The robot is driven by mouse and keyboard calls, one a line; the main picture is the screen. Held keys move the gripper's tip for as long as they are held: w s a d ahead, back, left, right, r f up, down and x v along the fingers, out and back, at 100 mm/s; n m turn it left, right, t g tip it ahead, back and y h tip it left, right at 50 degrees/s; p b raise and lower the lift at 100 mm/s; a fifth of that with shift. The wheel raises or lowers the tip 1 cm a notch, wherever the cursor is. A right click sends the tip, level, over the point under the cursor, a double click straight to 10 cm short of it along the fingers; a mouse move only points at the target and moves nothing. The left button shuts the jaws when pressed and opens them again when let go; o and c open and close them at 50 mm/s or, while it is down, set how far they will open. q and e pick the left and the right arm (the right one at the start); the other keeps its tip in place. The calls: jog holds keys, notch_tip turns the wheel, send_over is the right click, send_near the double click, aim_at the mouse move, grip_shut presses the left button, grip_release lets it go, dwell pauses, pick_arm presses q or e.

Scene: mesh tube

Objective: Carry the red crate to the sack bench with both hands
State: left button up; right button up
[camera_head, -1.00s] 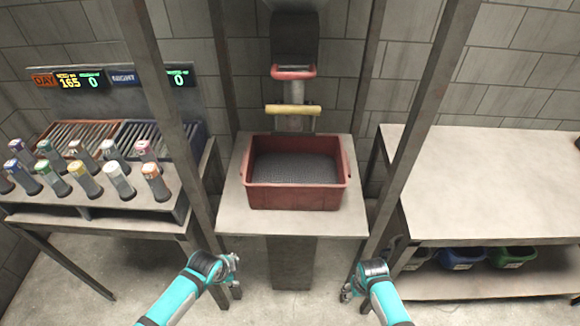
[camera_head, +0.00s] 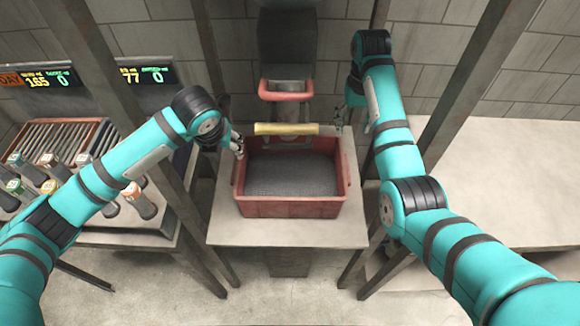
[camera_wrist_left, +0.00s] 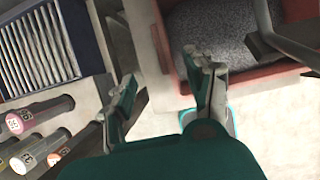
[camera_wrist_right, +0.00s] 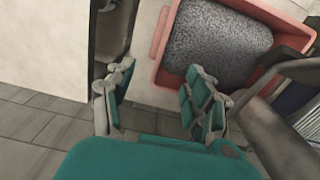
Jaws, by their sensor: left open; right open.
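The red crate (camera_head: 290,207) stands on a pale stand in the middle of the head view, filled with dark grey speckled material. My left gripper (camera_head: 236,146) is open at the crate's left side, near its back left corner. In the left wrist view the crate's red wall (camera_wrist_left: 163,38) is beside one finger of the left gripper (camera_wrist_left: 163,85). My right gripper (camera_head: 343,115) is open near the crate's back right corner. In the right wrist view the right gripper (camera_wrist_right: 155,95) has one finger near the crate's rim (camera_wrist_right: 160,45). I cannot tell contact on either side.
A yellow bar (camera_head: 286,129) and a red handle (camera_head: 286,92) stand behind the crate. Steel posts (camera_head: 160,160) flank the stand. A pale bench (camera_head: 490,180) at right has a clear top, partly hidden by my right arm. A rack with several capped tubes (camera_head: 85,160) is at left.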

pick_arm(q)
jog(key=s+r, duration=0.1)
jog(key=s, duration=0.1)
pick_arm(e)
jog(key=s+r, duration=0.1)
jog(key=s, duration=0.2)
pick_arm(q)
send_near(237, 165)
pick_arm(e)
send_over(345, 167)
notch_tip(345, 167, down, 5)
pick_arm(q)
jog(key=x, duration=0.9)
jog(key=shift+s+f, duration=0.2)
jog(key=shift+f, duration=0.3)
pick_arm(e)
notch_tip(345, 167, down, 13)
jog(key=shift+s+r, duration=0.15)
jog(key=shift+r, duration=0.05)
pick_arm(q)
grip_shut()
pick_arm(e)
grip_shut()
pick_arm(q)
jog(key=shift+w+r, duration=0.25)
jog(key=shift+r, duration=0.1)
pick_arm(e)
jog(key=shift+w+r, duration=0.25)
jog(key=shift+r, duration=0.05)
